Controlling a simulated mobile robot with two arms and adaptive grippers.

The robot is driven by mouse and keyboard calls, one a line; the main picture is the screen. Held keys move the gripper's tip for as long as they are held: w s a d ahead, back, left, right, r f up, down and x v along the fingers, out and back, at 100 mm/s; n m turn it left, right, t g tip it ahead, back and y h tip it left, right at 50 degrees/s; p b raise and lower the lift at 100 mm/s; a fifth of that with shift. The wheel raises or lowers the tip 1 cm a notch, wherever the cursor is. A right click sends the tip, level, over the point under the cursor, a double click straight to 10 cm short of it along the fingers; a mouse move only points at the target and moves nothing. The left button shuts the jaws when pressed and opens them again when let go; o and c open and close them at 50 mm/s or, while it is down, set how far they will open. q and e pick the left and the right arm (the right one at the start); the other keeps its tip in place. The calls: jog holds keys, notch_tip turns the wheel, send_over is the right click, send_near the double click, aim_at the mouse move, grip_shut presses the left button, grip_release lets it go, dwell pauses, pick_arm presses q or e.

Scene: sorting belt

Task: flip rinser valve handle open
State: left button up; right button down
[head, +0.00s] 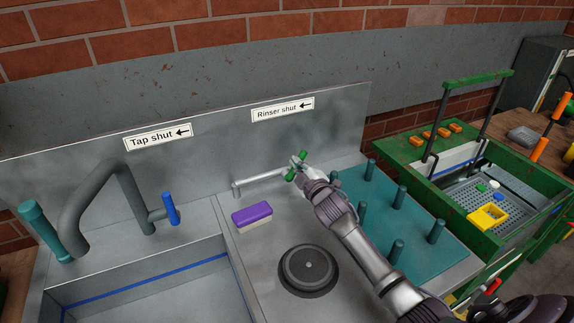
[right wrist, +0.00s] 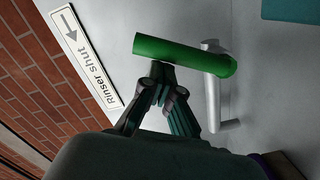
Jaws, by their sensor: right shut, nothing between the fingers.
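The green rinser valve handle (head: 302,154) sits at the right end of the silver rinser pipe (head: 260,178), near the back wall of the steel sink. In the right wrist view the green handle (right wrist: 178,50) lies across the top of the frame, with the silver pipe (right wrist: 213,95) on its right. My right gripper (head: 297,166) is at the handle and covers part of it. In the right wrist view the right gripper (right wrist: 162,70) is shut and empty, its tips right against or just beside the handle; contact is unclear. My left gripper is out of view.
A "Rinser shut" label (head: 283,109) with a left arrow is on the backsplash. Teal pegs (head: 398,197) stand at right. The tap has a blue handle (head: 170,209).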

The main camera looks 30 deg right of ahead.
jog(key=d+m, duration=0.1)
jog(key=m, duration=0.1)
jog(key=d+f+m, duration=0.1)
jog(key=d+m, duration=0.1)
jog(key=shift+s+p, duration=0.1)
jog(key=shift+p, duration=0.3)
jog(key=m, duration=0.1)
jog(key=d+f+m, duration=0.1)
jog(key=m, duration=0.1)
jog(key=shift+d+f+y, duration=0.1)
jog(key=shift+f+y, duration=0.15)
jog(key=shift+y, duration=0.05)
jog(key=shift+d+f, duration=0.2)
jog(key=shift+f, duration=0.15)
notch_tip(320, 180, up, 10)
dwell(0.4)
dwell(0.4)
